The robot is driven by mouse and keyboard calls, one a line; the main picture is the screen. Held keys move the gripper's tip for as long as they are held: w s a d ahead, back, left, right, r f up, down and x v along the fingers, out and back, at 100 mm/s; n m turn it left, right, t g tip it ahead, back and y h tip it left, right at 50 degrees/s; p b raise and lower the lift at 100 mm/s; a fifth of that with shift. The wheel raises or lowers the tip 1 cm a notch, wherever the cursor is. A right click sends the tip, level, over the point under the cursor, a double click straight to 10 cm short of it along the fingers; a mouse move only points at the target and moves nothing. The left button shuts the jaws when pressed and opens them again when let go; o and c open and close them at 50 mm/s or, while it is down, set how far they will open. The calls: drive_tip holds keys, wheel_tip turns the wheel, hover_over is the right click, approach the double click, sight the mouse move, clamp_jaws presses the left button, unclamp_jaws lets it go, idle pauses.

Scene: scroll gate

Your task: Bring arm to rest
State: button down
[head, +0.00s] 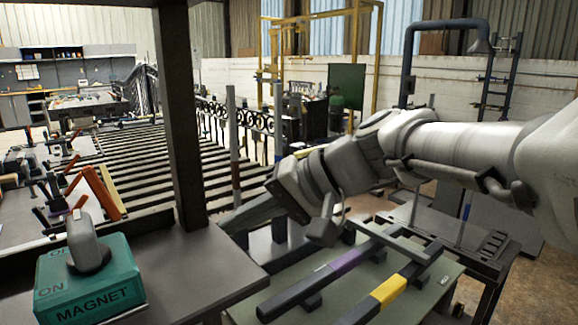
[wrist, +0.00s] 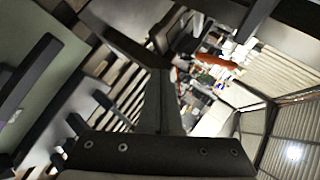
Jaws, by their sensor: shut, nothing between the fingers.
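My arm reaches in from the right of the head view. My gripper (head: 322,232) hangs above the green-grey worktable (head: 258,312). In the wrist view my gripper (wrist: 160,88) shows as dark fingers close together, with nothing between them. On the worktable lie a dark bar with a purple band (head: 345,262) and a dark bar with a yellow band (head: 389,291). They lie below the gripper, apart from it as far as I can tell.
A green magnet box (head: 88,283) with a grey handle stands on a dark table at the lower left. A dark post (head: 180,120) rises left of my arm. A slatted bench (head: 130,160) with scrollwork lies behind. A dark stand (head: 480,245) is right of the worktable.

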drive_tip(key=s+d+f+t+h, duration=0.1)
drive_tip(key=s+d+f+h, duration=0.3)
drive_tip(key=d, duration=0.3)
drive_tip(key=s+d+f+t+h, duration=0.1)
drive_tip(key=s+d+f+h, duration=0.3)
drive_tip(key=d, duration=0.4)
drive_tip(key=s+d+f+t+h, duration=0.1)
drive_tip(key=s+d+f+h, duration=0.2)
drive_tip(key=d+f, duration=0.3)
wheel_tip(320, 180, up, 16)
drive_tip(key=d+p, duration=0.1)
drive_tip(key=p, duration=1.3)
drive_tip(key=shift+f+m+p, duration=0.2)
drive_tip(key=shift+m+p, duration=0.1)
drive_tip(key=shift+p, duration=0.1)
drive_tip(key=shift+s, duration=0.25)
